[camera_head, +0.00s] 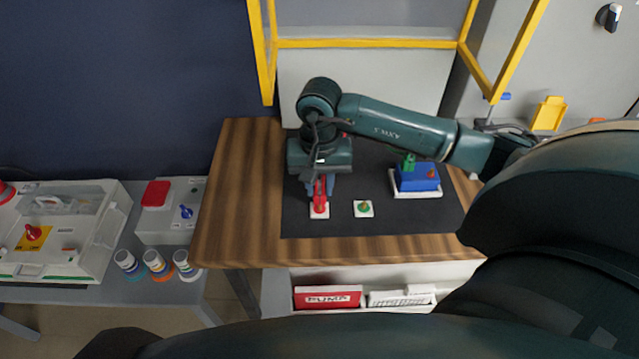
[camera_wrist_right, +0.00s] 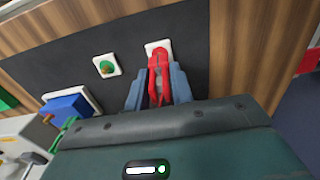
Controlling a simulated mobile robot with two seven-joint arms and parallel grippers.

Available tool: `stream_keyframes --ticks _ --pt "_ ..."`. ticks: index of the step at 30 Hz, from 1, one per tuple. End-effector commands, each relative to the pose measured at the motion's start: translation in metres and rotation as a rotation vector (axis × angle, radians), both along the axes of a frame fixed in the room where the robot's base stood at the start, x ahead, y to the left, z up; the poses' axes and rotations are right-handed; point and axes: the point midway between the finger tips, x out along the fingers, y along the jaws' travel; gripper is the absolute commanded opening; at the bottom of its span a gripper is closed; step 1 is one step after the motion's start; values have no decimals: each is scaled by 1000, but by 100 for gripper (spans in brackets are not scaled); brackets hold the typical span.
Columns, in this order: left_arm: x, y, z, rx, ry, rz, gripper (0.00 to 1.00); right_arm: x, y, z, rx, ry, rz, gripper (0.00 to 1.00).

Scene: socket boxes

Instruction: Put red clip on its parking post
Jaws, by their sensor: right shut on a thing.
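My right gripper (camera_head: 320,188) comes down over the dark mat and is shut on the red clip (camera_head: 320,200). In the right wrist view the red clip (camera_wrist_right: 159,75) sits between the two blue-grey fingers of the right gripper (camera_wrist_right: 158,88). The clip's end is at a white square plate (camera_head: 319,212) with red on it, near the mat's front left. I cannot tell whether the clip touches the plate or is around a post there. A second white plate with a green post (camera_head: 364,207) stands to its right. My left gripper is not in view.
A blue box (camera_head: 417,178) with a green clip on it stands in a white tray at the right of the mat (camera_head: 400,220). The wooden table (camera_head: 235,190) is bare at the left. Yellow frame bars (camera_head: 365,43) stand behind. A side bench with boxes is at the left.

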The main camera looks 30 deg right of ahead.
Motion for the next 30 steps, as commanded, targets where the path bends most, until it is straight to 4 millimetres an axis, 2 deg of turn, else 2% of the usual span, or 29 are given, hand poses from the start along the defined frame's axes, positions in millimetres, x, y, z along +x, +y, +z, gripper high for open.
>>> stream_keyframes --ticks 9,21,30 --pt "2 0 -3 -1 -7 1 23 0 0 -1 0 0 0 3" --pt "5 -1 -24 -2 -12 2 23 1 0 -17 -1 -1 -1 3" --pt "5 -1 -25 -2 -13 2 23 0 0 -18 0 0 -1 3"
